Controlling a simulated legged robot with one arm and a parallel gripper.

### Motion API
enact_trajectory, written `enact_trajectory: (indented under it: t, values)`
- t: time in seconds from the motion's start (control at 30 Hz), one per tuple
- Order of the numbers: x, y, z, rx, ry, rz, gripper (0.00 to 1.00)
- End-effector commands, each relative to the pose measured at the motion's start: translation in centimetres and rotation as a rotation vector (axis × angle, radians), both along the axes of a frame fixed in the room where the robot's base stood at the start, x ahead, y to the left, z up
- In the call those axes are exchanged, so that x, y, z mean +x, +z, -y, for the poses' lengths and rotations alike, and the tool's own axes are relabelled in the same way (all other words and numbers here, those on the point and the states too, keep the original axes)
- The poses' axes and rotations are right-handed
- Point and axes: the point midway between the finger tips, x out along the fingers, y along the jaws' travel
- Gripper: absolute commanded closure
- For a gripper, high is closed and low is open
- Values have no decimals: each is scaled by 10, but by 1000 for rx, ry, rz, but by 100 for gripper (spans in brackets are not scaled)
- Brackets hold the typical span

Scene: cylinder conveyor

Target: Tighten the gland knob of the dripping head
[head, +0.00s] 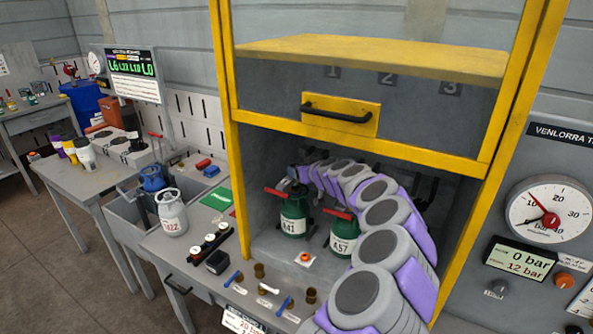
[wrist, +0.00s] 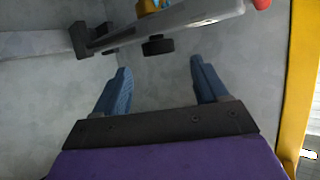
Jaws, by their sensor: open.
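In the wrist view my gripper (wrist: 158,72) is open and empty, its two blue fingers apart. A black knob (wrist: 158,46) sits just beyond the fingertips, under a grey bar (wrist: 190,18) with a red end. I see a gap between the fingers and the knob. A small orange and blue part shows at the top edge, cut off. In the head view green cylinder A41 (head: 294,212) and green cylinder A57 (head: 344,236) stand upright in the yellow-framed cabinet, each with a red handle. My arm hides my gripper and the right-hand station there. I cannot tell which head drips.
The yellow frame (head: 233,150) and raised door (head: 380,52) bound the cabinet; its right post (wrist: 302,90) is close in the wrist view. A gauge (head: 548,209) and a display (head: 519,259) are at right.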

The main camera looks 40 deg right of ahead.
Motion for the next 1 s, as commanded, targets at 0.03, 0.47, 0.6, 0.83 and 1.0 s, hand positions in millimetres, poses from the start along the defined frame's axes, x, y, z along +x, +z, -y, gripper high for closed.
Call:
enact_trajectory:
  t: [0.03,0.47,0.6,0.83,1.0]
  values:
    - [5,-5,3,0,-2,-3,27]
    - [39,-21,12,2,-1,-6,27]
    - [45,-21,12,0,-1,-2,27]
    - [49,-21,12,0,0,0,27]
    - [49,-21,12,1,1,0,27]
